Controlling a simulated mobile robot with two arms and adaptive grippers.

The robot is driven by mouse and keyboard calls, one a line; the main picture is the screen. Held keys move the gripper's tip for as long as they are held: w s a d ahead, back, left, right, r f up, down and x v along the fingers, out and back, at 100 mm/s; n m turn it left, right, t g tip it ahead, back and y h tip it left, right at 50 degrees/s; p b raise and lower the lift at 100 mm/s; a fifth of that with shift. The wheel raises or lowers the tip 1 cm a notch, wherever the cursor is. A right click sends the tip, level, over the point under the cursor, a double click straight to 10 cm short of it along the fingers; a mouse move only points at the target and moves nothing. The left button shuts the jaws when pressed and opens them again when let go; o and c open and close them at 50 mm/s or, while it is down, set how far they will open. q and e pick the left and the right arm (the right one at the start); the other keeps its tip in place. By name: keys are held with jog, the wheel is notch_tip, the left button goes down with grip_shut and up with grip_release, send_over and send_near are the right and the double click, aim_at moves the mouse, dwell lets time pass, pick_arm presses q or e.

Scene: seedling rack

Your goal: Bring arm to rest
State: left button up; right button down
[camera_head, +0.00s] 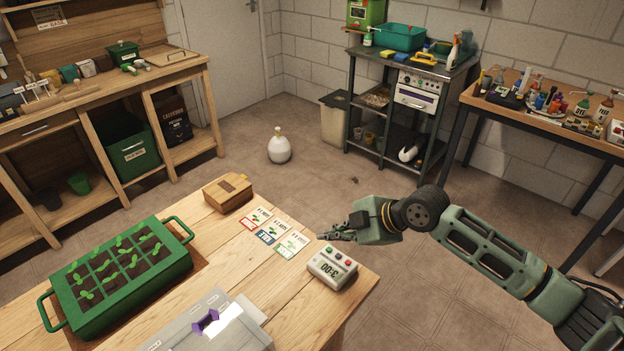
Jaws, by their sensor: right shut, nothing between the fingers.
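My right arm reaches in from the right edge of the head view. My right gripper (335,235) points left, above or just beyond the right edge of the wooden table (290,322). Its fingers are together and hold nothing. A white timer (332,267) reading 3:00 lies on the table just below it in the picture. Three seed cards (275,238) lie to its left. My left gripper does not show.
A green seedling tray (125,300) with handles, a small wooden box (227,192) and a grey case (195,330) with a purple clip occupy the table. A white round bottle (279,147) stands on the floor. Workbenches line the walls.

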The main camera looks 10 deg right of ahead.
jog(key=shift+m+g, duration=0.5)
jog(key=shift+m, duration=0.2)
jog(key=s+a+f, duration=0.1)
jog(key=s, duration=0.1)
jog(key=s+a+f, duration=0.4)
jog(key=s, duration=0.1)
jog(key=s+f+m, duration=0.1)
jog(key=s, duration=0.1)
jog(key=s+a+m, duration=0.1)
jog(key=s, duration=0.1)
jog(key=s+a+f+m+h, duration=0.1)
jog(key=s, duration=0.1)
jog(key=shift+s+f, duration=0.35)
jog(key=shift+s, duration=0.05)
jog(key=s+d+f+m+g+h, duration=0.1)
jog(key=s+d+f+m+h, duration=0.15)
jog(key=s+d+m, duration=0.5)
jog(key=s+d+f+m+g+h, duration=0.1)
jog(key=s+d+m+h, duration=0.3)
jog(key=s, duration=0.6)
notch_tip(320, 180, down, 26)
jog(key=s, duration=0.2)
jog(key=s+d+f+g, duration=0.2)
jog(key=s+d+f, duration=0.1)
jog(key=s+f, duration=1.3)
jog(key=shift+s+d, duration=0.2)
jog(key=shift+m+y, duration=0.25)
